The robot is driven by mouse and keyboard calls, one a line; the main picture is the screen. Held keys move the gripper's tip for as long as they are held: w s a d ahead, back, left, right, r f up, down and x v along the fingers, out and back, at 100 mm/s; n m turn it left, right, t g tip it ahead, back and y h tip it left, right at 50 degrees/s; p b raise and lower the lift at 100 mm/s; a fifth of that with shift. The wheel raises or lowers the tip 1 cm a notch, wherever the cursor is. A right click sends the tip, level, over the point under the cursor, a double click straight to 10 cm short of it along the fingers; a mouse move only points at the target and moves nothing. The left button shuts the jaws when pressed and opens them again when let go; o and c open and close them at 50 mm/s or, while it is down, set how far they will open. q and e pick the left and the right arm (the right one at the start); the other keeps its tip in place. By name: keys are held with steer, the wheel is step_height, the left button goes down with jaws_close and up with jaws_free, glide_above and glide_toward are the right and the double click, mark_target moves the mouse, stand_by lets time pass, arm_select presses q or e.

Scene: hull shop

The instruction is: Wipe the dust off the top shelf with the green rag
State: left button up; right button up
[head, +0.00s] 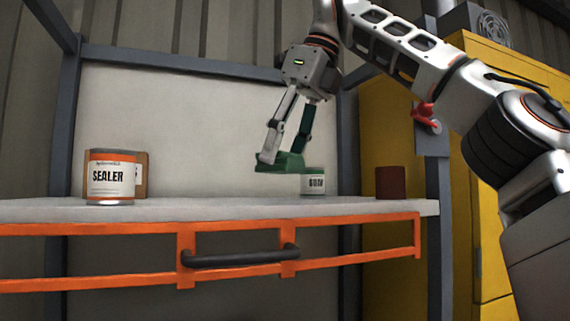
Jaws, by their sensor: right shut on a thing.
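My right arm comes in from the right, and the gripper points down over the top shelf (230,209). The rag hangs a little above the shelf's grey surface, just left of a small white and green can (313,183), and overlaps it slightly in the picture. The shelf is seen almost edge-on, so I cannot make out any dust on it. My left gripper is not in view.
A sealer can (110,178) stands on the shelf's left part, with a brown-orange container (141,174) behind it. A dark red container (391,183) stands near the right end. An orange rail with a black handle (240,258) runs below the shelf edge. Yellow cabinet (383,130) at right.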

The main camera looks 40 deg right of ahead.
steer(key=shift+r, duration=0.35)
steer(key=shift+a+r, duration=0.1)
steer(key=shift+r, duration=1.4)
